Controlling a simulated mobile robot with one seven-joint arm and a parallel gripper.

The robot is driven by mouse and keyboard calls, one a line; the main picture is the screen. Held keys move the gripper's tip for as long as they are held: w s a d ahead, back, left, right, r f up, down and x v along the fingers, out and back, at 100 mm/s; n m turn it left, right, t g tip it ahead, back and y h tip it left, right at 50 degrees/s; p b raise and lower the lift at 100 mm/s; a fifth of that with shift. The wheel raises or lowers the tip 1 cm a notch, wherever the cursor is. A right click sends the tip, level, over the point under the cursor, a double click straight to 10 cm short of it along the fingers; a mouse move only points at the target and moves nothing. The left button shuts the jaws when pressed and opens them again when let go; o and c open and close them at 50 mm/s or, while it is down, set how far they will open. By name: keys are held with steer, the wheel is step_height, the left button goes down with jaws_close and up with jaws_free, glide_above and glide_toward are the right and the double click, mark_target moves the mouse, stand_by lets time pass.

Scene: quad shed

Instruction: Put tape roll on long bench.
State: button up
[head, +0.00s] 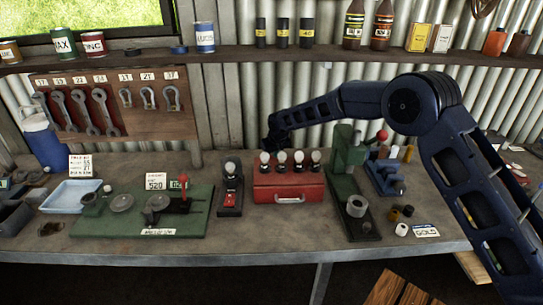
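The long bench (270,238) runs across the view, with a grey top. A flat, round dark-blue thing (179,50) that looks like a tape roll lies on the shelf above, left of the blue-and-white can. Small roll-like pieces, one white (401,230) and one dark (408,211), stand on the bench at right; I cannot tell whether either is tape. My arm reaches in from the right, and my gripper (271,146) is above the back of the bench, behind the red box. Its fingers are dark and small, so their opening is unclear.
A red box with bulbs (289,187), a green machine base (140,212) and a green press (346,180) crowd the bench. The shelf (225,59) holds cans and bottles. A tool board (112,101) hangs at left. The bench's front strip is mostly clear.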

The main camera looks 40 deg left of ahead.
step_height(320, 180, up, 10)
steer(key=d, duration=0.1)
steer(key=shift+s, duration=0.2)
stand_by(0.5)
stand_by(0.4)
